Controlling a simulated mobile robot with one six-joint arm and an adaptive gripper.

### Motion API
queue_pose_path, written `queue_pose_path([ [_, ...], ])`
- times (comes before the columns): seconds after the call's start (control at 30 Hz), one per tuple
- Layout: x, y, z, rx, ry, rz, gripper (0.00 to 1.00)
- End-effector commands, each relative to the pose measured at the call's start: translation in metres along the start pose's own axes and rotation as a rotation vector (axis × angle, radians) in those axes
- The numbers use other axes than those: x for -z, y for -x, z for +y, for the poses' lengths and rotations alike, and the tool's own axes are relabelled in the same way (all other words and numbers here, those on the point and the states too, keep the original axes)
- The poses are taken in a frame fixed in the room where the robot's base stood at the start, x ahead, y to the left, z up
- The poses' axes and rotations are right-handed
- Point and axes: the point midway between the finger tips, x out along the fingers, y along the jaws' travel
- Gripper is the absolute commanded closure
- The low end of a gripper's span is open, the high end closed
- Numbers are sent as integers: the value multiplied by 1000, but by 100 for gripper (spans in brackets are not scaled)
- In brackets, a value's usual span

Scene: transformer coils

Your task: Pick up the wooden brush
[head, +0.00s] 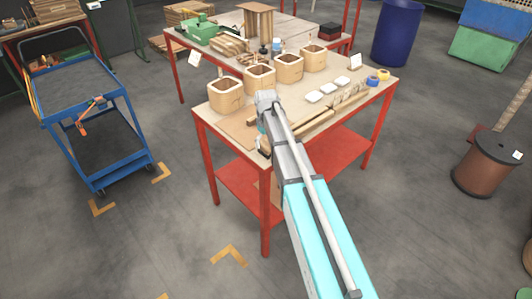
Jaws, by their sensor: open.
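My arm reaches from the lower right up to the near part of the red-legged workbench (205,120). Its wrist bends down at the bench's near edge, and my gripper (263,151) shows small and dark there, beside the arm. It is open, and I see nothing held in it. A small wooden piece (251,122) lies on the bench top just left of the wrist; I cannot tell whether it is the wooden brush. My arm and wrist hide part of the bench top around it.
Several open wooden boxes (225,96) stand in a row along the bench's far side. White pieces (314,97) and tape rolls (373,81) lie to the right. A blue cart (92,95) stands left, a copper spool (487,165) right. Floor in front is clear.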

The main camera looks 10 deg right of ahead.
Motion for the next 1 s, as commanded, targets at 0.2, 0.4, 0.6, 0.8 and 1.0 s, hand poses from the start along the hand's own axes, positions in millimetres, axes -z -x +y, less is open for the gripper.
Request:
queue_pose_path([
  [0.2,0,-17,0,0,0,0,3],
  [0.4,0,-19,0,0,0,0,3],
  [0.6,0,-19,0,0,0,0,3],
  [0.8,0,-19,0,0,0,0,3],
  [1.0,0,-19,0,0,0,0,14],
])
